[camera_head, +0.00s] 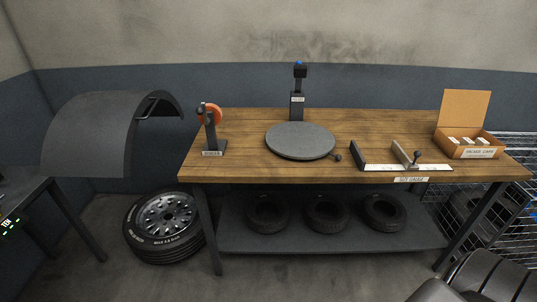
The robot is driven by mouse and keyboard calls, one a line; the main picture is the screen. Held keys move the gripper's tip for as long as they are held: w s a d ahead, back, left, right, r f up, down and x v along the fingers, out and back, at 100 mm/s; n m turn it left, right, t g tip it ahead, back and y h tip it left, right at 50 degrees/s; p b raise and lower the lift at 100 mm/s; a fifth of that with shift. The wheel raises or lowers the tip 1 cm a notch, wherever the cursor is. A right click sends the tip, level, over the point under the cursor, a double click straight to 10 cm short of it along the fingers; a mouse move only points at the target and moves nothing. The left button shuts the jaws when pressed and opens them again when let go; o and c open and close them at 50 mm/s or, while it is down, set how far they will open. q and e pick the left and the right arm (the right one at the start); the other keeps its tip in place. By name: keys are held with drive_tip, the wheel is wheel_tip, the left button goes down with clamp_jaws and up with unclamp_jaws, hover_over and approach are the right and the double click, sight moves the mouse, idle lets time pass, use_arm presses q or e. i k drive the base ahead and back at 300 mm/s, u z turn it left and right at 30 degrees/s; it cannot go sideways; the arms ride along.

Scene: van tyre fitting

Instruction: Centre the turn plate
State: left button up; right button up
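The turn plate (300,141) is a round, flat dark-grey disc lying on the wooden workbench (240,165), a little left of the bench's middle. A small dark knob (337,157) sits at its front-right edge. A black post (297,105) with a small label and a blue-topped head (300,66) stands directly behind the plate. The plate's top looks bare; I cannot make out any mark on it.
A stand with an orange wheel (209,115) is left of the plate. A white-scaled gauge (408,167) and an open cardboard box (468,140) are to the right. Several tyres (326,212) lie on the lower shelf. A wheel (164,225) and a fender (88,135) are left.

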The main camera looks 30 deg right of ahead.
sight(294, 140)
drive_tip(key=u, duration=0.45)
drive_tip(key=i, duration=1.15)
drive_tip(key=z, duration=1.45)
